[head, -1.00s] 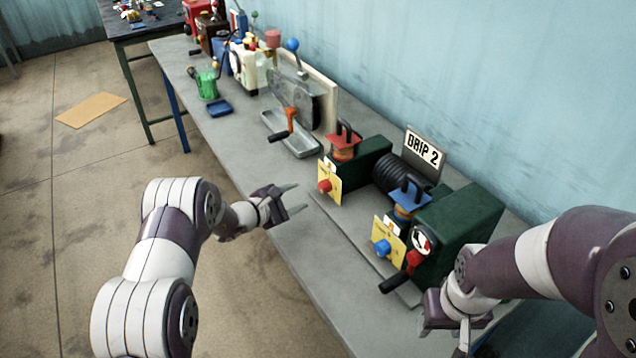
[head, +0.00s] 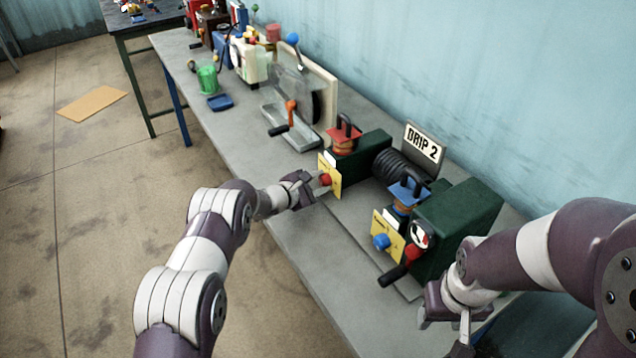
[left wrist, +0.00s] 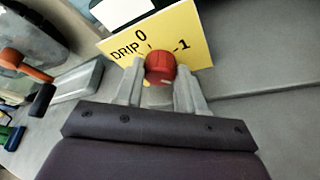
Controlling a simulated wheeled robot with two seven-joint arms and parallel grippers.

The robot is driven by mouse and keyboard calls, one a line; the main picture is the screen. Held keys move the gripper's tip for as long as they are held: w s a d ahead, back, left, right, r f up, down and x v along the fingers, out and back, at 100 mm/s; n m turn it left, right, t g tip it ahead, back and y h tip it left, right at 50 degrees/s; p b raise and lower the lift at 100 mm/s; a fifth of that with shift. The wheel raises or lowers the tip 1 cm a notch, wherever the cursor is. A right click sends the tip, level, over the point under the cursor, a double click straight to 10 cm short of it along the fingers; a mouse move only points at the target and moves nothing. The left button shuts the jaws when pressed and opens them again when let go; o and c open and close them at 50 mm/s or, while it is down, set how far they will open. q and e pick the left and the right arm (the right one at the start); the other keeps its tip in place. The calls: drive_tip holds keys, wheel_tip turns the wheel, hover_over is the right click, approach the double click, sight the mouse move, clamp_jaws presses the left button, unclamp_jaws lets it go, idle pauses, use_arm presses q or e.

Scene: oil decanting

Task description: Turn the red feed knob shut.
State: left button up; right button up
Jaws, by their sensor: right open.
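The red feed knob (head: 325,180) sits on the yellow plate (head: 331,169) at the front of the farther green drip unit (head: 362,158). In the left wrist view the red knob (left wrist: 160,67) is between my fingertips, one on each side. Its plate (left wrist: 193,27) reads "DRIP", "0" and "1". My left gripper (head: 314,185) is shut on the knob, with its fingers close against the knob's sides. Which mark the knob points to is not clear. My right gripper (head: 440,325) is open, low at the right, near the nearer unit.
The nearer green unit (head: 461,228) has a blue knob (head: 381,241) and a red-and-black crank (head: 397,270). A "DRIP 2" sign (head: 424,143) stands behind. The bench's front is clear.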

use_arm(q)
drive_tip(key=shift+f+n+g+b, duration=0.15)
drive_tip(key=shift+n+g+b, duration=0.2)
drive_tip(key=shift+b, duration=0.3)
drive_tip(key=shift+w+n+g+h+b, duration=0.1)
drive_tip(key=shift+n+g+h+b, duration=0.25)
drive_tip(key=shift+n+b, duration=0.2)
drive_tip(key=shift+w+a+r+n+g+h+b, duration=0.1)
drive_tip(key=shift+n+g+h+b, duration=0.1)
drive_tip(key=shift+n+g+b, duration=0.4)
drive_tip(key=shift+w+a+r+n+g+h+b, duration=0.15)
drive_tip(key=shift+n+g+b, duration=0.15)
drive_tip(key=shift+n, duration=0.5)
drive_tip(key=o, duration=0.8)
drive_tip(key=shift+s+r, duration=0.1)
